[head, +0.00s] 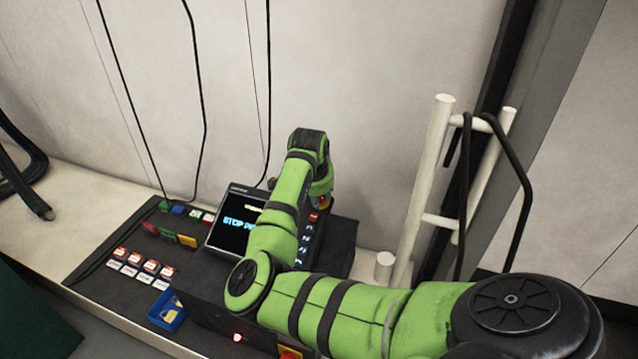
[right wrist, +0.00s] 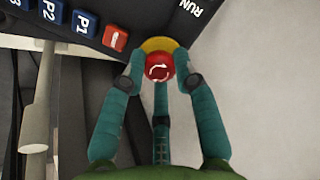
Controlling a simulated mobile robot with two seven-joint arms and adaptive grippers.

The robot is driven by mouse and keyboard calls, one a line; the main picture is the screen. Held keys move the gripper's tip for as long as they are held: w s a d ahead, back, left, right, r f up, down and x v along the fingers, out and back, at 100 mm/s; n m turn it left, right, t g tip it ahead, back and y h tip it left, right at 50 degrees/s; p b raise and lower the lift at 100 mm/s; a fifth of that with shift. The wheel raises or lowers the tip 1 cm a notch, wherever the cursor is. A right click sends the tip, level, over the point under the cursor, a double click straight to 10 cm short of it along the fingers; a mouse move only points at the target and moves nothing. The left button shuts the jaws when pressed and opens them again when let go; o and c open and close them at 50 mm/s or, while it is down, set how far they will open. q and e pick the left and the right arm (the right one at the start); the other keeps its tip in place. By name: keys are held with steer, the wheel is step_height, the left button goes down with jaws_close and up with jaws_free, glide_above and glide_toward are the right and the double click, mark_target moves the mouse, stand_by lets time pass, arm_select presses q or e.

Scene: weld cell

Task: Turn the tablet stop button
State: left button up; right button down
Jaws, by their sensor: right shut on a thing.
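The tablet (head: 228,228) stands tilted on the dark console, its screen partly hidden by my right arm and showing text that begins "STOP". Its red stop button (right wrist: 159,69), with white arrows and a yellow collar (right wrist: 158,45), shows in the right wrist view at the tablet's corner. My right gripper (right wrist: 159,75) is shut on the stop button, with its fingers around it. In the head view my right gripper (head: 321,190) is at the tablet's upper right corner, mostly hidden by my arm. My left gripper is not in view.
The console (head: 120,240) carries several red and white buttons (head: 120,254) and a blue tray (head: 167,310). A white tubular frame (head: 428,185) with black cables stands to the right. The pale wall (head: 350,100) is close behind the tablet.

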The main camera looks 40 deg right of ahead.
arm_select(q)
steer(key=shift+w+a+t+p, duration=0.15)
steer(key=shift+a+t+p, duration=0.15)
steer(key=shift+p, duration=0.2)
arm_select(e)
steer(key=shift+d+r+m, duration=0.1)
steer(key=shift+d+m, duration=0.2)
steer(key=shift+m, duration=0.3)
steer(key=c, duration=0.9)
jaws_free()
steer(key=shift+c, duration=0.2)
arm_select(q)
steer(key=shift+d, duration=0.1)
arm_select(e)
steer(key=shift+a, duration=0.1)
steer(key=shift+s+a+r, duration=0.1)
steer(key=shift+a+r, duration=0.1)
steer(key=shift+r, duration=0.15)
steer(key=v, duration=1.1)
